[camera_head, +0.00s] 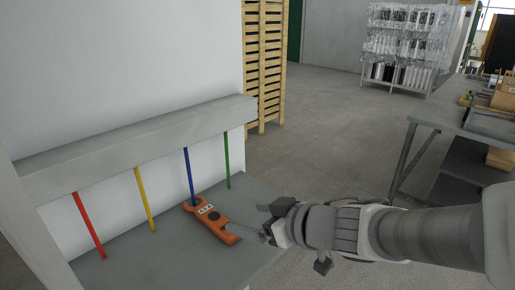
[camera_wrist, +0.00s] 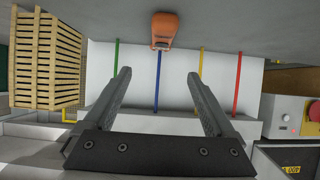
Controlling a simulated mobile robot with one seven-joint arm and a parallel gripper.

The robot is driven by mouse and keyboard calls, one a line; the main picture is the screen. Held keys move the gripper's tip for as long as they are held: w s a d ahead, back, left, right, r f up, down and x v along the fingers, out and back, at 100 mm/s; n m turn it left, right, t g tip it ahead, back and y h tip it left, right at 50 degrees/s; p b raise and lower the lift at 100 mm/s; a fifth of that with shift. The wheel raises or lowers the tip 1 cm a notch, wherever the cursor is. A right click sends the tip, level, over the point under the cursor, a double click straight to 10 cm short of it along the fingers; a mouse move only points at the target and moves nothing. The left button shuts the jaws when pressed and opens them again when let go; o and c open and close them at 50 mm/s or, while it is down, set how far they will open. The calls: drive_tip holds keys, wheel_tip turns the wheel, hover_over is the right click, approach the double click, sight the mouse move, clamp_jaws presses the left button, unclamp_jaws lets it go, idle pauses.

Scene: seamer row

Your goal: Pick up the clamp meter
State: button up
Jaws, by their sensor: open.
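In the head view my gripper (camera_head: 268,222) is just right of the meter's near end. One finger overlaps the meter's edge in the picture; I cannot tell whether they touch.
Red (camera_head: 88,225), yellow (camera_head: 145,198), blue (camera_head: 189,176) and green (camera_head: 227,160) rods stand between the shelf and a grey ledge (camera_head: 140,135) above. A workbench (camera_head: 440,118) stands at right. A wooden slatted stack (camera_head: 264,65) stands behind. Floor between is clear.

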drive_tip(key=w+a+p, duration=0.1)
drive_tip(key=a+p, duration=0.1)
drive_tip(key=b, duration=0.3)
approach(211, 213)
drive_tip(key=x, duration=0.4)
drive_tip(key=shift+w, duration=0.15)
drive_tip(key=shift+w+a+f+b, duration=0.25)
drive_tip(key=shift+w+a+b, duration=0.1)
drive_tip(key=b+x, duration=0.1)
drive_tip(key=x, duration=0.1)
drive_tip(key=b+x, duration=0.1)
drive_tip(key=x, duration=0.1)
drive_tip(key=shift+a+f+b, duration=0.25)
drive_tip(key=shift+f+b, duration=0.1)
drive_tip(key=shift+f, duration=0.05)
drive_tip(key=shift+w+a, duration=0.15)
drive_tip(key=shift+a, duration=0.1)
clamp_jaws()
